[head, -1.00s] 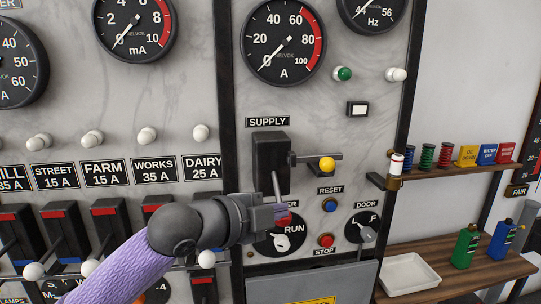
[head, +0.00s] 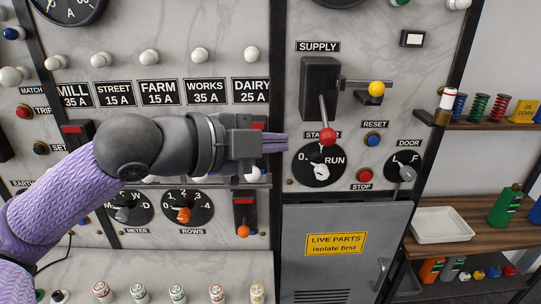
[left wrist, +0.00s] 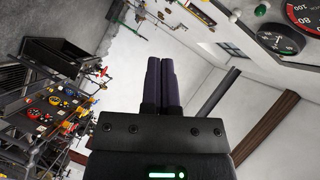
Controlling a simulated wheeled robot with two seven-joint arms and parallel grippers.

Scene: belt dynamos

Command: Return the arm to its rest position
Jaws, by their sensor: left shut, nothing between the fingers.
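My left gripper (head: 275,143) is in the head view, its arm coming in from the left in a purple sleeve. Its purple fingers are shut with nothing between them, pointing right in front of the panel. They are to the left of the red ball (head: 327,137) on the supply switch lever, apart from it in the picture. The left wrist view shows the same closed fingers (left wrist: 160,85) with nothing between them. My right gripper is not in view.
The supply switch (head: 320,88) has its lever hanging down and a yellow-knobbed bar (head: 376,88) beside it. A run selector (head: 318,170) is below. A grey door (head: 330,270) and a wooden shelf with a white tray (head: 440,225) stand lower right.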

